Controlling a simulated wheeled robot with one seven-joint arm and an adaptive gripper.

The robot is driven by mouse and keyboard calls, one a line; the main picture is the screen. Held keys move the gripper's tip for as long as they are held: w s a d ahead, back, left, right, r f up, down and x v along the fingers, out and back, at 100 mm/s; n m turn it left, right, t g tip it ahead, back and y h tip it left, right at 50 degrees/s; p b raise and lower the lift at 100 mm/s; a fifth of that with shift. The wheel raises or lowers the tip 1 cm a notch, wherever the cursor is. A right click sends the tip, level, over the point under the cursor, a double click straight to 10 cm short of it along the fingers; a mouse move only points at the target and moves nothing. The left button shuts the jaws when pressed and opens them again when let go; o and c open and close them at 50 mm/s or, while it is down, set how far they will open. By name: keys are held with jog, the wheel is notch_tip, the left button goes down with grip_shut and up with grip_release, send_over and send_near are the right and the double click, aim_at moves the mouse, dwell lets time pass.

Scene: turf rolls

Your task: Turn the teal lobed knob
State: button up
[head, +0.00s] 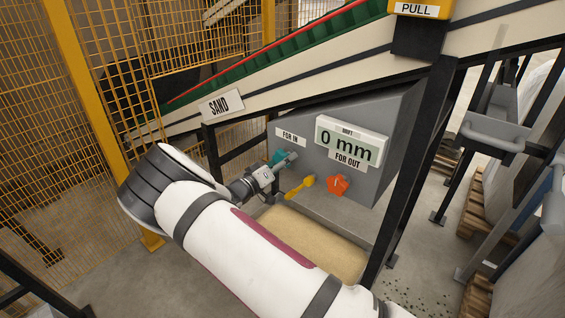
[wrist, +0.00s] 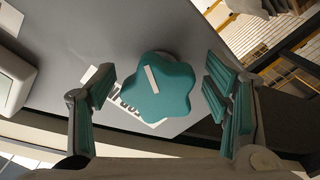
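The teal lobed knob (wrist: 162,92) is in the middle of the wrist view, with a pale line mark on its face. In the head view the knob (head: 278,157) shows small on the grey panel, partly hidden by my gripper. My gripper (head: 290,158) is at the knob. In the wrist view my gripper (wrist: 160,98) is open, with one teal-padded finger on each side of the knob. A gap shows between each finger and the knob, so neither appears to touch it.
The grey panel (head: 385,125) also carries a yellow lever (head: 299,187), an orange knob (head: 338,185) and a display (head: 347,143) reading 0 mm. A FOR IN label (head: 291,138) sits above the teal knob. A dark post (head: 412,165) stands right of the panel; yellow mesh fencing (head: 60,120) is left.

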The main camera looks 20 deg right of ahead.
jog(key=v, duration=1.2)
dwell(0.3)
jog(key=s+d+r+m+g+y+p, duration=0.1)
jog(key=s+d+r+g+y+p, duration=0.2)
jog(key=s+d+r+g, duration=0.35)
jog(key=s+d+r+m+g+y+p, duration=0.2)
jog(key=s+d+r+g, duration=0.2)
jog(key=s+d+r, duration=0.5)
jog(key=s+a+r+n+t+y+p, duration=0.1)
jog(key=s+a+r+y+p, duration=0.1)
jog(key=s+r, duration=0.4)
jog(key=s+a+r+n+t+y+p, duration=0.1)
jog(key=s+r+y, duration=0.3)
jog(key=s, duration=1)
jog(key=s+a+r+n+t+y+p, duration=0.2)
jog(key=s+r+n+y+p, duration=0.1)
jog(key=s+r, duration=0.6)
jog(key=shift+s+a+r+y+p, duration=0.15)
jog(key=shift+s+a+y+p, duration=0.15)
jog(key=shift+s+p, duration=0.15)
